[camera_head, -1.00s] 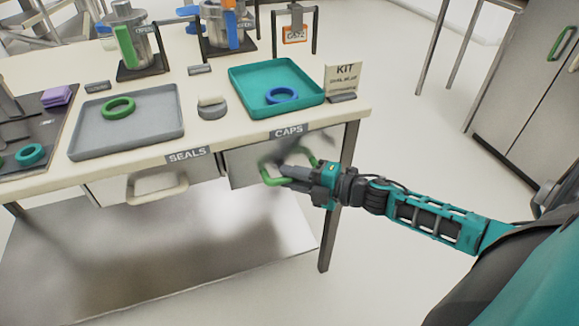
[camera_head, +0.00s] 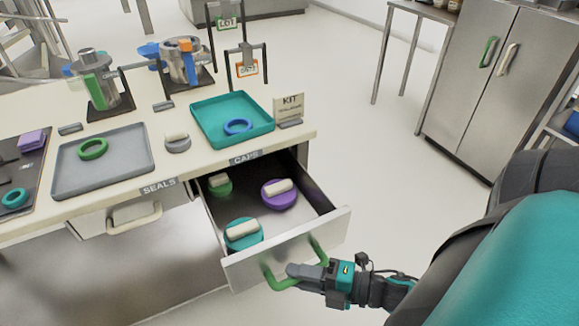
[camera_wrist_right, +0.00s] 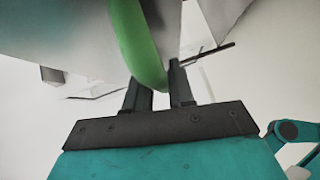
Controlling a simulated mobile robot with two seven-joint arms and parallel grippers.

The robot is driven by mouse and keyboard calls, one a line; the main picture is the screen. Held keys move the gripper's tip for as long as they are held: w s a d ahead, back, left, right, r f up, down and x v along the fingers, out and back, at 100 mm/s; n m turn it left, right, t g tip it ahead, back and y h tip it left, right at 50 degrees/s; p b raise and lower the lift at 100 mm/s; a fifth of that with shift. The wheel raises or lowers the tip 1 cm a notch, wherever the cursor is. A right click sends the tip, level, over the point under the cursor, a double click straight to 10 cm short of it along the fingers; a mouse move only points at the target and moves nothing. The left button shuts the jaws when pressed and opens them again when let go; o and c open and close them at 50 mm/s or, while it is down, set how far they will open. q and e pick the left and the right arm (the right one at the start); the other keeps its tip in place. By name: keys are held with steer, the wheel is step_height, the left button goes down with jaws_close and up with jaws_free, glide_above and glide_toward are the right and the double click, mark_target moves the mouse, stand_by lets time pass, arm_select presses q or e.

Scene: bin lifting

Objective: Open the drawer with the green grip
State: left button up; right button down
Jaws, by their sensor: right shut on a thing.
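The drawer (camera_head: 285,246) under the CAPS label stands pulled far out of the table. Its green grip (camera_head: 273,281) is on the drawer's front face. My right gripper (camera_head: 296,272) is shut on this grip. In the right wrist view the green grip (camera_wrist_right: 135,45) runs down between the two fingers (camera_wrist_right: 160,88). Inside the drawer lie a green cap (camera_head: 220,185), a purple cap (camera_head: 279,199) and a teal cap (camera_head: 243,236), each with a pale bar on top. My left gripper is not in view.
The SEALS drawer (camera_head: 120,222) with a cream handle is shut at the left. On the table stand a grey tray (camera_head: 70,178) with a green ring, a teal tray (camera_head: 205,121) with a blue ring, and a KIT card. A metal cabinet (camera_head: 480,90) stands at the right. Floor to the drawer's right is clear.

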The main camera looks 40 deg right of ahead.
steer(key=shift+s+a, duration=0.25)
steer(key=shift+s, duration=0.8)
steer(key=c, duration=1.1)
jaws_free()
steer(key=v, duration=1.3)
